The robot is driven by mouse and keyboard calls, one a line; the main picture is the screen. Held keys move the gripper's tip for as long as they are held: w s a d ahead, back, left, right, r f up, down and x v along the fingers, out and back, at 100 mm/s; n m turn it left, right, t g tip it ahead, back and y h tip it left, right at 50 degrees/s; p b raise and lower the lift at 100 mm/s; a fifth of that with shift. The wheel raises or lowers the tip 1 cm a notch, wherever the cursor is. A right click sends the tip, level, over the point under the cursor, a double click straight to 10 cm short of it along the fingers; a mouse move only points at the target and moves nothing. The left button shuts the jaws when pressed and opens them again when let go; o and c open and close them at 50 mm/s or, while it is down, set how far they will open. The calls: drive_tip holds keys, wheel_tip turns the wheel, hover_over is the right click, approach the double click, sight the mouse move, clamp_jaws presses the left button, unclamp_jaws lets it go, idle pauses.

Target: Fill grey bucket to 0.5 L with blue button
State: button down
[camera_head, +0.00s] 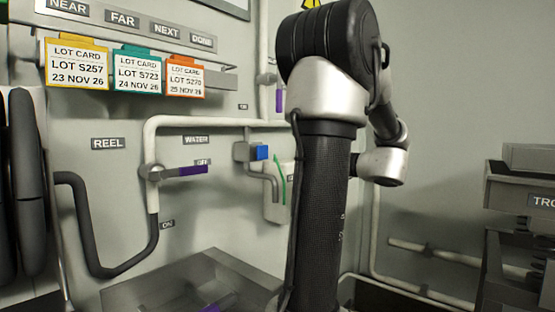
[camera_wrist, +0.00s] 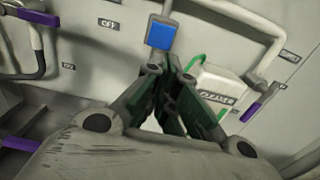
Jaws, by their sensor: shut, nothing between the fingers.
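The blue button (camera_head: 262,152) is on a small grey valve box on the pipe at the wall, above a bent grey spout (camera_head: 268,183). It also shows in the wrist view (camera_wrist: 160,36), just beyond my gripper's fingertips. My gripper (camera_wrist: 172,62) is shut and empty, its dark green fingers pointing toward the wall just below the button in the picture. I cannot tell whether the tips touch it. In the head view my gripper is hidden behind my arm. I cannot make out a grey bucket in either view.
A purple lever (camera_head: 192,171) sits on the water pipe, left of the button. A pale box (camera_wrist: 222,90) with a green strip is right of the fingers. A grey basin (camera_head: 130,293) is below. Lot cards (camera_head: 77,63) hang upper left; dark trays (camera_head: 525,190) stand right.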

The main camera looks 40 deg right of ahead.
sight(264, 156)
drive_tip(key=w, duration=0.9)
drive_tip(key=w+a, duration=0.1)
drive_tip(key=w, duration=0.3)
drive_tip(key=shift+w, duration=0.4)
